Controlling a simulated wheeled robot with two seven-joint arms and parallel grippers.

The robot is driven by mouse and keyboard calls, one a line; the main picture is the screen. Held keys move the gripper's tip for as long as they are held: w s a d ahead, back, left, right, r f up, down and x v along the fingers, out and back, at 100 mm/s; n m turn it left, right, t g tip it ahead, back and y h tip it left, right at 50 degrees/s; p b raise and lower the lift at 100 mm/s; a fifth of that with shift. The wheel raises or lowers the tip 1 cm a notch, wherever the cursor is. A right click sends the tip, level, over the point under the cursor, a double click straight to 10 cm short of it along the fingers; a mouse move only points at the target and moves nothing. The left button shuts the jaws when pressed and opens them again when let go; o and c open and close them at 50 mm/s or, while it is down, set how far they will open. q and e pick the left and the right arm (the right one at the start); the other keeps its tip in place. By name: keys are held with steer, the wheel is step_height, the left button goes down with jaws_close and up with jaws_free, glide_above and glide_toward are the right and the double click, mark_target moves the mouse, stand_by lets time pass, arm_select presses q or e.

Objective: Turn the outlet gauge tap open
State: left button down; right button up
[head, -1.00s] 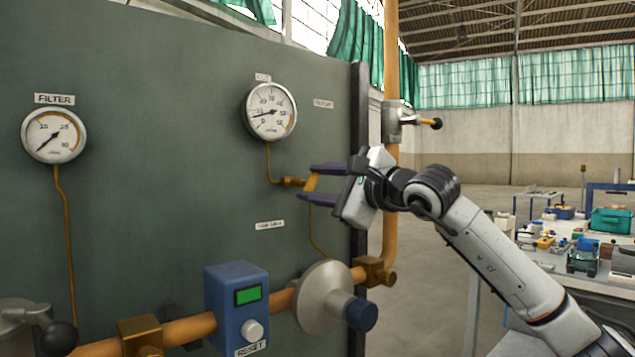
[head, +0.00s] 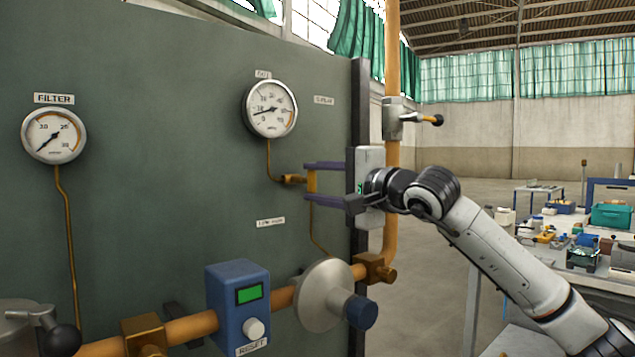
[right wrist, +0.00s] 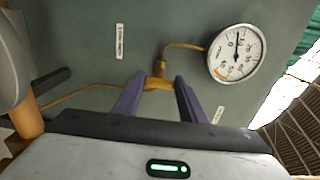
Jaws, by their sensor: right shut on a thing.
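The outlet gauge tap (head: 292,179) is a small brass fitting on the thin pipe below the upper right gauge (head: 270,109). Its yellow lever (head: 311,182) stands about upright in the head view. My right gripper (head: 309,184) is shut on the lever, with one purple finger above and one below. In the right wrist view the tap (right wrist: 159,70) shows between the tips of the right gripper (right wrist: 158,88). The gauge needle points left in the head view. My left gripper is not in view.
Below are a blue RESET box (head: 237,305), a grey round valve body (head: 322,294) and an orange pipe (head: 190,328). A vertical orange pipe (head: 392,60) with a small lever valve (head: 410,119) stands right of the panel edge. A FILTER gauge (head: 54,136) is at left.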

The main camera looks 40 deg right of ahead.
stand_by(0.3)
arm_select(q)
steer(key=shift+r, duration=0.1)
arm_select(e)
steer(key=o, duration=1.1)
steer(key=shift+c, duration=0.2)
steer(key=shift+s, duration=0.1)
steer(key=shift+s+f, duration=0.1)
steer(key=shift+s, duration=0.15)
arm_select(q)
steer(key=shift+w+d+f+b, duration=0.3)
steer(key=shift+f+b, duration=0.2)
steer(key=shift+b, duration=0.45)
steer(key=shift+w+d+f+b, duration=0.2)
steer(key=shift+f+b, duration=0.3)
steer(key=shift+b, duration=0.45)
arm_select(e)
steer(key=s, duration=0.9)
steer(key=shift+s+d, duration=0.3)
steer(key=shift+d, duration=0.05)
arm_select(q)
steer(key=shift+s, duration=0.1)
